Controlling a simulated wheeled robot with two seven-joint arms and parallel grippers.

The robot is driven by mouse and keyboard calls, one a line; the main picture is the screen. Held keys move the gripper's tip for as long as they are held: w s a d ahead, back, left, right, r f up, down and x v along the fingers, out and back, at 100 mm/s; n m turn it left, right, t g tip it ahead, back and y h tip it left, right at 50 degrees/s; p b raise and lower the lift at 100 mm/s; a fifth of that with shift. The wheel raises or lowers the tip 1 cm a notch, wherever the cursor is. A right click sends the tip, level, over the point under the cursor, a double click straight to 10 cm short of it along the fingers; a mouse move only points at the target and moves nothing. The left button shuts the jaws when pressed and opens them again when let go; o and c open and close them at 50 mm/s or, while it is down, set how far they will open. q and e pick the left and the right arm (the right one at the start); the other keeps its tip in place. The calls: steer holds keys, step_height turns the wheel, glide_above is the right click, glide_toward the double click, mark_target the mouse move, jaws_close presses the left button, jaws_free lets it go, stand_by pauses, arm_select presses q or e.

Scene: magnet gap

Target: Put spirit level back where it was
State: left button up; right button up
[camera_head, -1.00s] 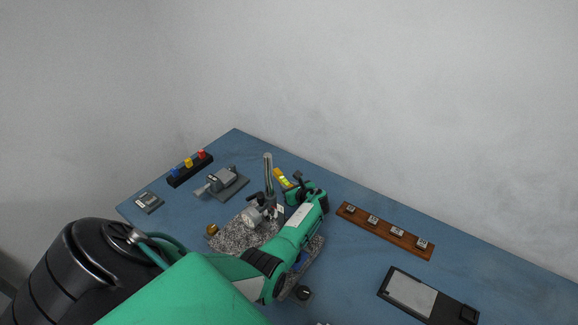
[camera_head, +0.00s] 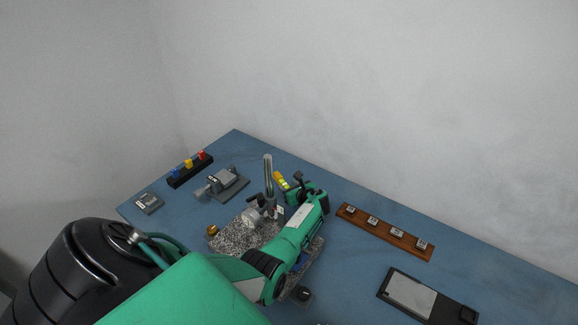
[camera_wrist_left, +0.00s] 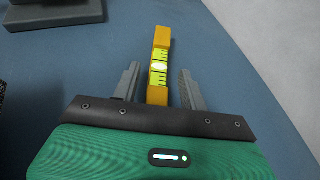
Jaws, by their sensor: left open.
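The spirit level (camera_head: 281,181) is a small yellow bar with bright green-yellow vials, lying on the blue table behind the granite plate. In the left wrist view the spirit level (camera_wrist_left: 160,66) lies between the two grey fingers of my left gripper (camera_wrist_left: 160,88), with a gap on each side. The near end of the level is hidden by the gripper body. In the head view my left gripper (camera_head: 298,178) is at the near end of the level. It is open. My right gripper is not in view.
A granite plate (camera_head: 225,240) with a metal post (camera_head: 268,172) stands just left of my left arm. A grey vise-like device (camera_head: 224,184), a dark rack with coloured pieces (camera_head: 190,170), a wooden strip (camera_head: 384,231) and a black tray (camera_head: 410,293) are around. The table right of the gripper is clear.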

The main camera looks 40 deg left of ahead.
arm_select(q)
steer(key=p+v, duration=0.7)
steer(key=v, duration=0.3)
steer(key=shift+s+d+r, duration=0.15)
steer(key=shift+r, duration=0.05)
steer(key=shift+s+d+r+p, duration=0.1)
steer(key=shift+s+d+p, duration=0.1)
steer(key=shift+d+p, duration=0.35)
steer(key=shift+d, duration=0.1)
